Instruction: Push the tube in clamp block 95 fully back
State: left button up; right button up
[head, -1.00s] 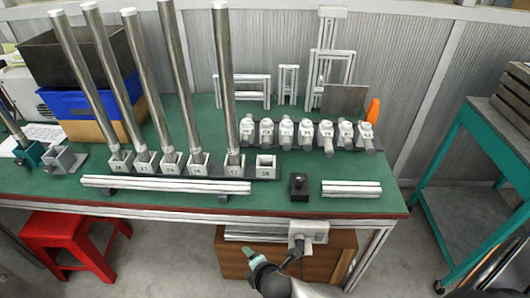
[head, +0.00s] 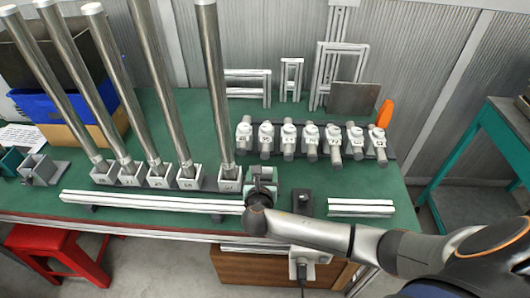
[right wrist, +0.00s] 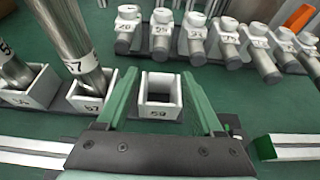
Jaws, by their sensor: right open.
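A row of white clamp blocks, each with a short grey tube, stands at the back right. The second from the left, clamp block 95 (head: 265,131), appears to carry that number; the label is small. Its tube (head: 264,154) sticks out toward me below the block. In the right wrist view the block (right wrist: 161,17) and tube (right wrist: 158,50) show beyond the fingers. My right gripper (head: 262,176) is open and empty, in front of the row and apart from it. Its green fingers (right wrist: 160,78) frame an empty white socket (right wrist: 160,110) in the right wrist view. My left gripper is not visible.
Tall steel tubes (head: 213,90) lean in white sockets on the left, the nearest just left of my right gripper. A dark block with a knob (head: 302,204) and aluminium profiles (head: 361,208) lie near the front edge. An orange piece (head: 386,112) stands behind the row's right end.

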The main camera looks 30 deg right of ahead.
aim_at(265, 156)
jog(key=b+x, duration=0.2)
jog(key=x, duration=0.9)
jog(key=shift+w+f, duration=0.2)
jog(key=shift+d, duration=0.1)
grip_shut()
dwell(0.9)
